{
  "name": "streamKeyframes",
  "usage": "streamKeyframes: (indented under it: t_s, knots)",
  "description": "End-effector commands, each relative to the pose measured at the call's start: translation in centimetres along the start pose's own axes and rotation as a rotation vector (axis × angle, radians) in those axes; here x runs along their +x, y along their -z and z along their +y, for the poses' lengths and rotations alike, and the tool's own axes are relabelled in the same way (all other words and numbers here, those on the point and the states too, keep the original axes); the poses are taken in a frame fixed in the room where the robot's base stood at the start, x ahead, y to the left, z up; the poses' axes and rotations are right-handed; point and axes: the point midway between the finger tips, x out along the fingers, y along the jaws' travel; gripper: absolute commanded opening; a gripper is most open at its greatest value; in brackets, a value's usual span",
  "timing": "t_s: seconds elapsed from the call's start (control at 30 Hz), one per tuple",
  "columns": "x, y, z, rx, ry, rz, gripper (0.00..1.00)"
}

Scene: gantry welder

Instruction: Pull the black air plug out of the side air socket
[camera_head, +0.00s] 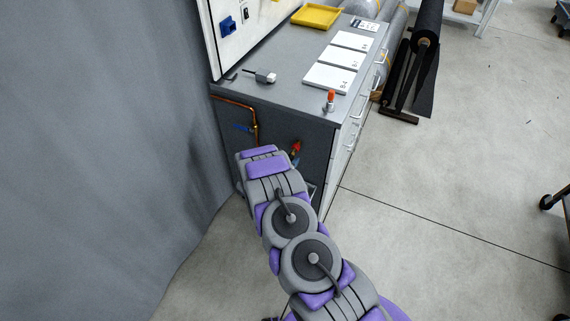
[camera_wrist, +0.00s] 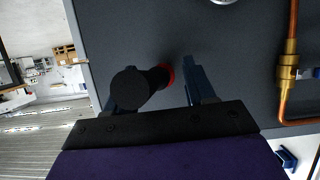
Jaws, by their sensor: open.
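The black air plug (camera_wrist: 131,88) shows in the wrist view, its round end towards the camera. Its far end meets a red ring (camera_wrist: 170,72), seemingly part of the side air socket, on the dark grey cabinet side. My gripper (camera_wrist: 155,92) is open, with the plug between its fingers, nearer the left one. The blue right finger stands apart from the plug; the left finger is mostly hidden behind the plug's end, so contact there cannot be told. A red fitting (camera_head: 296,147) shows beside my wrist there.
A copper pipe (camera_head: 254,118) with a brass fitting (camera_wrist: 289,66) and blue handle (camera_head: 243,127) runs down the cabinet side. The cabinet top (camera_head: 290,70) holds white cards, a grey connector (camera_head: 264,77) and an orange-capped item (camera_head: 331,98). A grey curtain (camera_head: 100,130) hangs at left.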

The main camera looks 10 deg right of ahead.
Motion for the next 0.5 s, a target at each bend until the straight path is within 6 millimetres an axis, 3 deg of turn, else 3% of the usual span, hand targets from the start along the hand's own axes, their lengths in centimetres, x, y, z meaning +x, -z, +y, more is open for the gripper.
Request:
streamKeyframes:
  t_s: [0.33,0.5]
  knots:
    - [0.27,-0.03,-0.02,0.0,0.001,-0.001,0.53]
    - [0.26,-0.04,-0.01,-0.001,0.001,-0.001,0.37]
